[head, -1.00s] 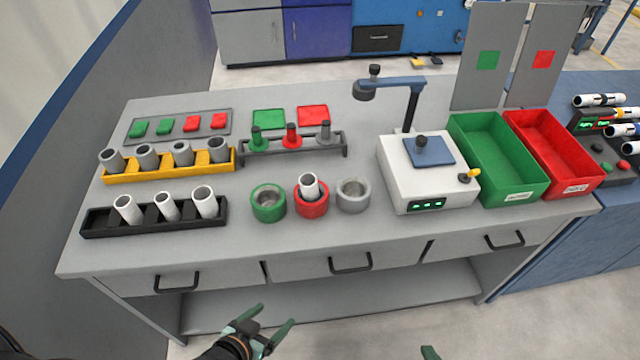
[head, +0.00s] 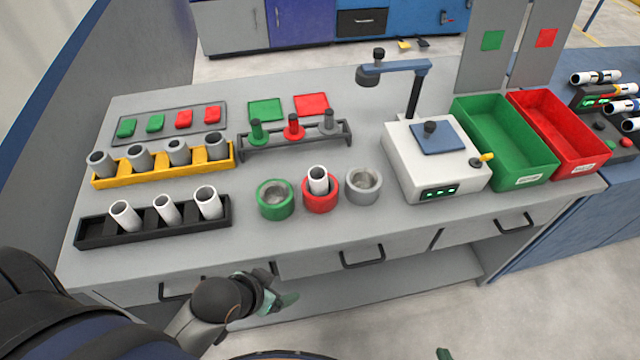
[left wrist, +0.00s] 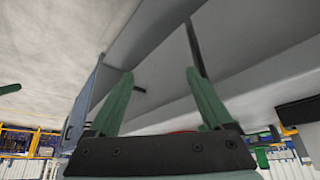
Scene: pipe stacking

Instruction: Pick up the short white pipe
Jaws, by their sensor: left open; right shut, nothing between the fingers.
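Several white pipes are in the head view. A left pipe (head: 124,215), a middle pipe (head: 167,209) and a right pipe (head: 208,203) stand tilted in the black rack (head: 97,235). Another white pipe (head: 318,180) stands in the red ring holder (head: 320,200). The middle one in the rack looks smallest, but I cannot surely tell which is short. My left gripper (head: 278,297) is open and empty in front of the table's front edge, below the rack's height. Its two green fingers (left wrist: 160,78) stand apart in the left wrist view. Only a green tip of my right gripper (head: 443,353) shows.
The yellow rack (head: 165,170) with grey pipes stands behind the black rack. Green (head: 275,205) and grey (head: 363,190) ring holders flank the red one. A white device (head: 435,165) and green (head: 505,150) and red (head: 560,140) bins are at right. The tabletop's front strip is clear.

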